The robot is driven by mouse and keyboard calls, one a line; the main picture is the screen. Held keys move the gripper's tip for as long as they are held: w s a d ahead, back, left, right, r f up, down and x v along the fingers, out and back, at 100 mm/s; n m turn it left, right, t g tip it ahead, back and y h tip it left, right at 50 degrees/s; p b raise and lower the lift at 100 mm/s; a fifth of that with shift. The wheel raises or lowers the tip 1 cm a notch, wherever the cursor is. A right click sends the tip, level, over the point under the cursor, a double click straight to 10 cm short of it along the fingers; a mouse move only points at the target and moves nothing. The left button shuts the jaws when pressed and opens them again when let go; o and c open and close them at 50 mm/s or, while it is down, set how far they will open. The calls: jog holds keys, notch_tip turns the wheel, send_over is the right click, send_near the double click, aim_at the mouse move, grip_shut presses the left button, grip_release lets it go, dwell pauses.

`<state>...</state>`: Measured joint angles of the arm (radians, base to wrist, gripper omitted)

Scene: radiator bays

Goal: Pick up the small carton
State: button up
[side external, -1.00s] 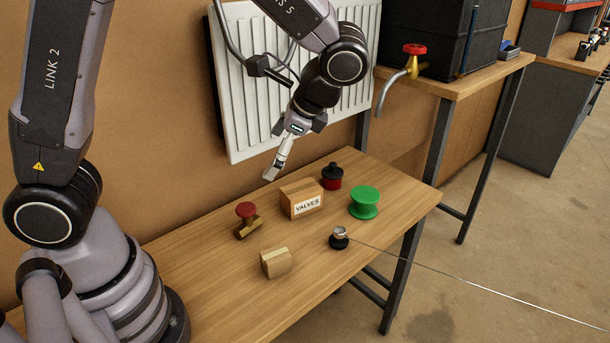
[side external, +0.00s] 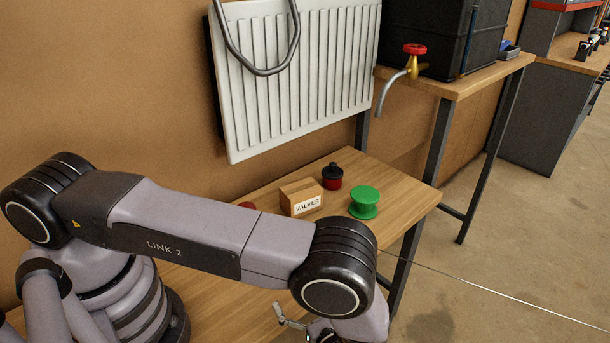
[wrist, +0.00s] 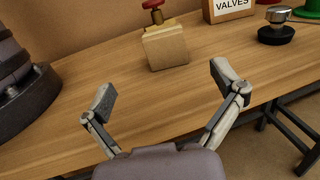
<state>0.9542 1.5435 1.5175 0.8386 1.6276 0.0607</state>
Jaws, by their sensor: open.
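The small carton (wrist: 167,48) is a plain tan box on the wooden table, in the upper middle of the wrist view. My arm hides it in the side external view. My gripper (wrist: 165,86) is open and empty, its two fingers spread wide. In the wrist view the carton appears beyond the fingertips, between their lines and apart from them. In the side external view only a bit of my gripper (side external: 291,318) shows below my arm, low near the table's front.
A brass valve with a red handwheel (wrist: 154,10) stands just behind the carton. A larger box labelled VALVES (side external: 302,198), a red-and-black object (side external: 332,177), a green spool (side external: 364,202) and a black-based metal knob (wrist: 277,27) stand farther right. Bare table (wrist: 150,95) lies before the carton.

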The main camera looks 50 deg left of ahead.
jog(key=x, duration=0.6)
jog(key=shift+a, duration=0.15)
jog(key=x, duration=0.5)
jog(key=shift+w+a+r, duration=0.15)
jog(key=shift+w, duration=0.1)
jog(key=c, duration=1.3)
